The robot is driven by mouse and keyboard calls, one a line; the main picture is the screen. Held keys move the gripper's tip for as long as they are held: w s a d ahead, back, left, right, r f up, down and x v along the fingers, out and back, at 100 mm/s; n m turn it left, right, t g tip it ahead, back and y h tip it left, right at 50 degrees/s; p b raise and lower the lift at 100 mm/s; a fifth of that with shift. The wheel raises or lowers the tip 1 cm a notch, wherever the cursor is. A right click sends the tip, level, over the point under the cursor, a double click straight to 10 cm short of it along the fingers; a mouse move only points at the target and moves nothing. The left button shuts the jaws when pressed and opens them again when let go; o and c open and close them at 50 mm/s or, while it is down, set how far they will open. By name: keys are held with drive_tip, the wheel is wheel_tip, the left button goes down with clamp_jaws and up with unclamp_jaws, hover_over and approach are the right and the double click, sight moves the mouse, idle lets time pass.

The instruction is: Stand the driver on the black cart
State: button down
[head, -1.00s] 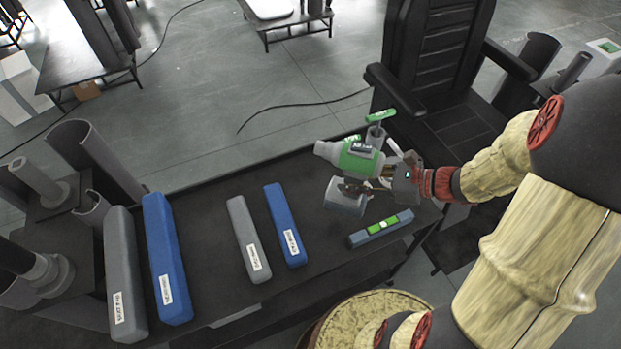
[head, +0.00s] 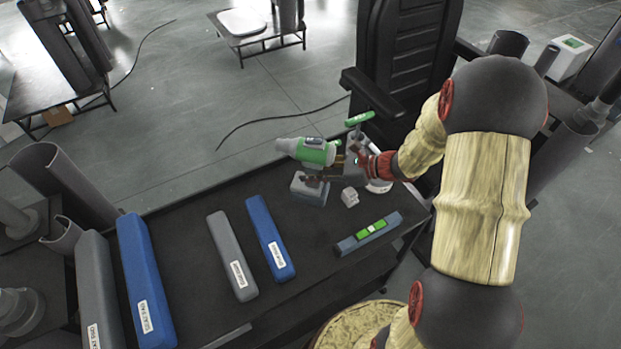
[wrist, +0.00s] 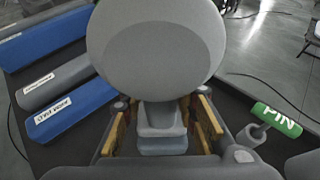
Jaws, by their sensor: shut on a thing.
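The driver (head: 313,152) is grey with a green band, and its block-shaped grey base (head: 309,189) is at the bottom. My gripper (head: 335,170) is shut on its handle from the right, and the driver looks roughly upright. In the wrist view, the driver's round grey body (wrist: 155,55) fills the top middle, and its grip sits between my gripper's fingers (wrist: 162,130). The black cart (head: 190,225) has a dark flat top below the driver. The base is over its far right part; I cannot tell whether it touches the top.
Long blue bars (head: 268,238) and grey bars (head: 232,255) lie on the cart's left and middle. A level (head: 368,233) lies near its right front. A black chair (head: 405,80) stands behind.

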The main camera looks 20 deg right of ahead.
drive_tip(key=shift+w+f+b, duration=0.2)
drive_tip(key=shift+f+b, duration=0.15)
drive_tip(key=shift+f, duration=0.55)
drive_tip(key=shift+w+f+b, duration=0.15)
drive_tip(key=shift+f+b, duration=0.2)
drive_tip(key=shift+f, duration=0.65)
drive_tip(key=c, duration=1.4)
unclamp_jaws()
drive_tip(key=shift+s+f, duration=0.1)
drive_tip(key=shift+r, duration=0.2)
drive_tip(key=p+v, duration=0.2)
drive_tip(key=v, duration=1)
drive_tip(key=shift+a+p, duration=0.1)
drive_tip(key=shift+p, duration=0.2)
